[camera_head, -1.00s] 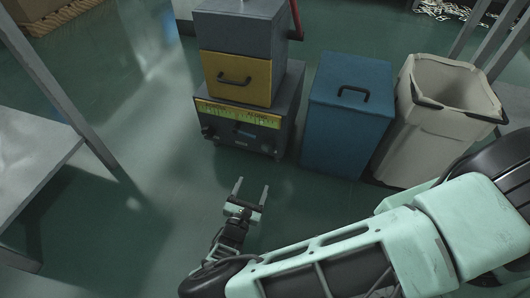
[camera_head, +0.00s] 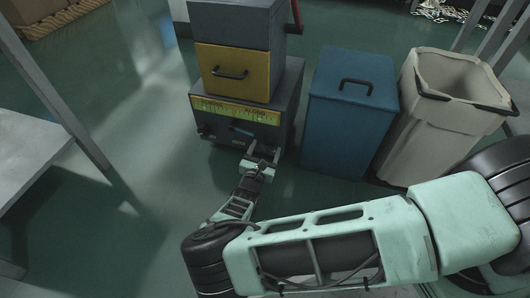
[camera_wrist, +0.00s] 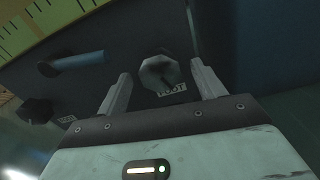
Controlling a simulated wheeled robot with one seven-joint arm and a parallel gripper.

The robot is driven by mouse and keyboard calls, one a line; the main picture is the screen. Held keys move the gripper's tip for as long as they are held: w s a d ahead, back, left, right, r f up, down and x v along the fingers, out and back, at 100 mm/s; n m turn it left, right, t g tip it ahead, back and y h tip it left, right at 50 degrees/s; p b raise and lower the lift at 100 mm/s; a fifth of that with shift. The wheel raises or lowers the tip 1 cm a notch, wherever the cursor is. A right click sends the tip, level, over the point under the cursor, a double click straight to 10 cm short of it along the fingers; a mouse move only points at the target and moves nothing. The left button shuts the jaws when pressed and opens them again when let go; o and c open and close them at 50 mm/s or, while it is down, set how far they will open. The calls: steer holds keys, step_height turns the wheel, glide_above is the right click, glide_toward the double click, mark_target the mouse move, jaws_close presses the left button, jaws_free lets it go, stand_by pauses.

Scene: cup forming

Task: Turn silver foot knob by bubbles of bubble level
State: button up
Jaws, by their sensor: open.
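In the wrist view a silver knob (camera_wrist: 160,73) sits on the dark front panel, above a small label whose text seems to end in "OOT". My gripper (camera_wrist: 160,92) is open, one finger to each side of the knob, with a gap on both sides. In the head view my gripper (camera_head: 262,155) is at the lower right of the machine's front and covers the knob. The yellow-green level strip (camera_head: 235,111) runs across the top of that front; its bubbles are too small to read. A corner of the strip (camera_wrist: 20,30) shows in the wrist view.
A blue handle (camera_wrist: 75,63) and a black knob (camera_wrist: 36,111) are left of the silver knob. A yellow drawer (camera_head: 236,73) is above the strip. A blue bin (camera_head: 349,112) and a white bin (camera_head: 440,115) stand to the right.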

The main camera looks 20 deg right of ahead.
steer(key=c, duration=1)
steer(key=shift+n, duration=0.4)
steer(key=n+p, duration=0.1)
steer(key=n, duration=0.2)
steer(key=shift+r, duration=0.1)
steer(key=n, duration=0.3)
steer(key=shift+n+p, duration=0.3)
steer(key=shift+p, duration=0.1)
steer(key=n, duration=0.3)
steer(key=shift+n, duration=2.2)
